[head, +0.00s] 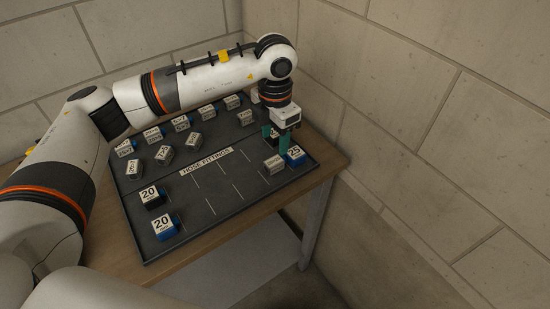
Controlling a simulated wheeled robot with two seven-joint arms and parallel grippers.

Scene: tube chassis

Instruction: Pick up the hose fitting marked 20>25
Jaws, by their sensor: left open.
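My left gripper (276,141) reaches down over the far right part of the tray with its teal fingers apart. A dark fitting with a pale label (274,131) shows partly behind and between the fingers; they hide much of it. A blue fitting (295,155) with a large number, seemingly 25, stands just right of the fingers. A fitting with a pale label (274,164) stands just in front of them. The small print is too small to read, so I cannot tell which fitting is marked 20>25. My right gripper is out of view.
The dark tray (225,205), labelled HOSE FITTINGS, lies on a wooden table (335,160) in a block-wall corner. Two fittings marked 20, one black (151,197) and one blue (164,226), stand at the front left. Several smaller labelled fittings (164,155) fill the back. The middle front is clear.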

